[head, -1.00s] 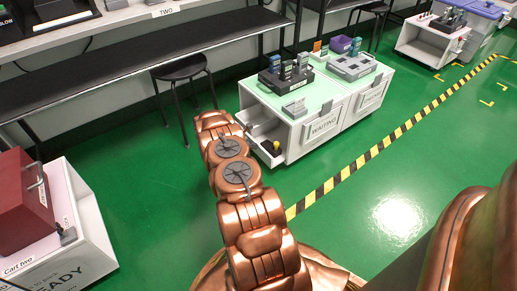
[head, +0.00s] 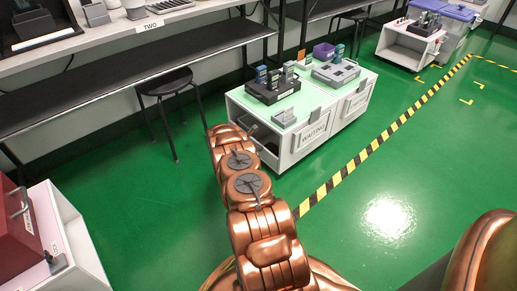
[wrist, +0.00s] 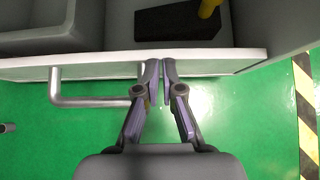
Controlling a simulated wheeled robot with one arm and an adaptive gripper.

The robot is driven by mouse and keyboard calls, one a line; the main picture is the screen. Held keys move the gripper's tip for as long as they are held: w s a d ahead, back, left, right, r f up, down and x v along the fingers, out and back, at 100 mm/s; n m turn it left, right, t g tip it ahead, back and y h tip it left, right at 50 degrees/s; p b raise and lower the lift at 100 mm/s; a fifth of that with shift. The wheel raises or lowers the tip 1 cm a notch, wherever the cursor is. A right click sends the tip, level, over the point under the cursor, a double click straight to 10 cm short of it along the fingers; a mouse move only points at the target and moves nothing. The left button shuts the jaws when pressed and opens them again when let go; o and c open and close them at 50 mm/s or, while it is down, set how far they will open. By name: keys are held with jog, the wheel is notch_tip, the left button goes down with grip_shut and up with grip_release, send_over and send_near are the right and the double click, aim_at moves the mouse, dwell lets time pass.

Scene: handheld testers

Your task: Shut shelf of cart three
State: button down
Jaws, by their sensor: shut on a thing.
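A white cart with a pale green top (head: 293,156) stands at the centre of the head view, with a WAITING sign on its side. Its number does not show. Its open end is at the left, partly behind my arm. In the wrist view the pulled-out shelf (wrist: 100,66) is seen from above, with a grey bar handle (wrist: 95,101) on its front. A dark block (wrist: 180,24) with a yellow part lies inside. My gripper (wrist: 160,78) is closed at the right end of the handle, against the shelf front; the grasp is partly hidden by the fingers.
A black stool (head: 166,82) stands left of the cart. Another white cart (head: 68,235) with a red case (head: 18,225) is at lower left. Testers (head: 276,87) stand on the green top. Green floor is clear around the yellow-black tape (head: 375,150).

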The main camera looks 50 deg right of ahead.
jog(key=shift+s+d+r, duration=0.1)
jog(key=shift+s+d, duration=0.15)
jog(key=shift+d, duration=0.15)
jog(key=w+a+r+p, duration=0.2)
jog(key=a+r+p, duration=0.4)
jog(key=a, duration=0.6)
jog(key=shift+w+r, duration=0.25)
jog(key=shift+w, duration=0.1)
